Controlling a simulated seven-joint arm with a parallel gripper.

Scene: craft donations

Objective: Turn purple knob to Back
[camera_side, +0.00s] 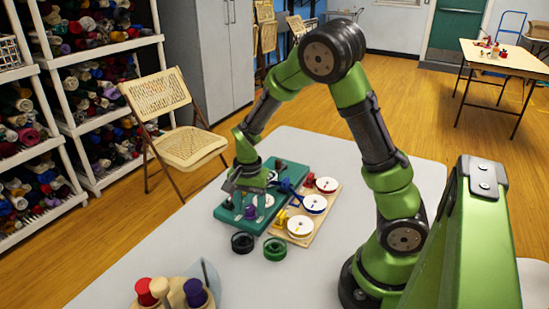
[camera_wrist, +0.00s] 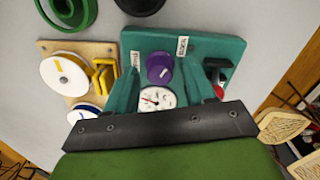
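The purple knob (camera_wrist: 159,68) stands on a teal board (camera_wrist: 150,38) in the wrist view, with a white mark on its top. It also shows in the side view (camera_side: 250,212). Two small white labels, one above right (camera_wrist: 182,45) and one at left (camera_wrist: 135,60), sit near the knob; their lettering is too small to read surely. My gripper (camera_wrist: 160,65) is open, with one finger on each side of the knob. In the side view my gripper (camera_side: 250,207) is low over the board. I cannot tell whether the fingers touch the knob.
A white dial (camera_wrist: 157,99) and a black-handled part (camera_wrist: 217,75) are on the teal board. A wooden board (camera_side: 276,229) with white discs and yellow pieces lies beside it. Black (camera_side: 243,243) and green (camera_side: 274,249) rings lie in front. Spools (camera_side: 195,293) stand at the table's near edge.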

